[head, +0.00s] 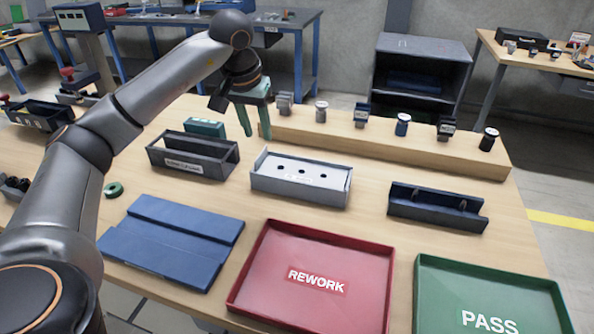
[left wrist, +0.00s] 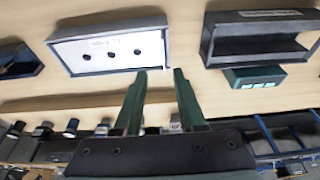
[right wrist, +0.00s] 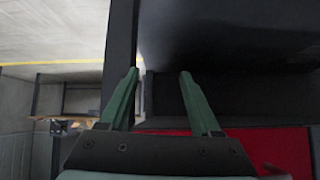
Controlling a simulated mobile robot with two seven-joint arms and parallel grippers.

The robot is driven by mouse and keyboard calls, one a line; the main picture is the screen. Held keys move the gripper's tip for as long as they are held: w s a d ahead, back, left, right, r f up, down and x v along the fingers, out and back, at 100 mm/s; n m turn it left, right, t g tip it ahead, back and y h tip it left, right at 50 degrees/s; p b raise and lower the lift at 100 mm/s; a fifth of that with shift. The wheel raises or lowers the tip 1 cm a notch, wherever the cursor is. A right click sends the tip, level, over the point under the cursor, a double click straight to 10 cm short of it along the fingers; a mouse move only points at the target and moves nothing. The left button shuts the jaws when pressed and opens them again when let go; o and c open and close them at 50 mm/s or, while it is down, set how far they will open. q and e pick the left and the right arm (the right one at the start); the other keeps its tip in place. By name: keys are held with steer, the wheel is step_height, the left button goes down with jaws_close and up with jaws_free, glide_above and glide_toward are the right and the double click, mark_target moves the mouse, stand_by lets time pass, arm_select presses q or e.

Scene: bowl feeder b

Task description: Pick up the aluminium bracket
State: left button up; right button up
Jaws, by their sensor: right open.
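I cannot tell for sure which thing is the aluminium bracket. A small grey block-like part (head: 284,103) stands at the left end of the raised wooden ledge, and a silver cylinder (head: 321,111) stands right of it. My left gripper (head: 254,132) points down just left of the grey part, its fingers apart and empty. The left wrist view also shows its open fingers (left wrist: 161,74), with small ledge parts partly hidden behind them. My right gripper (right wrist: 159,74) shows only in the right wrist view, open, with nothing between its fingers.
The ledge (head: 400,150) carries several other small parts. In front are a dark open bin (head: 182,166), a white tray with three holes (head: 300,190), a dark blue holder (head: 437,214), a blue plate (head: 172,240), a red REWORK tray (head: 262,287) and a green PASS tray (head: 440,290).

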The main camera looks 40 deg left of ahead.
mark_target(261, 153)
arm_select(q)
steer(key=shift+x, duration=0.85)
steer(key=x, duration=0.4)
steer(key=shift+s+a+f, duration=0.15)
steer(key=shift+a+f, duration=0.05)
steer(key=shift+a, duration=0.1)
steer(key=shift+f, duration=0.45)
jaws_close()
steer(key=shift+w+r, duration=0.1)
steer(key=shift+w, duration=0.1)
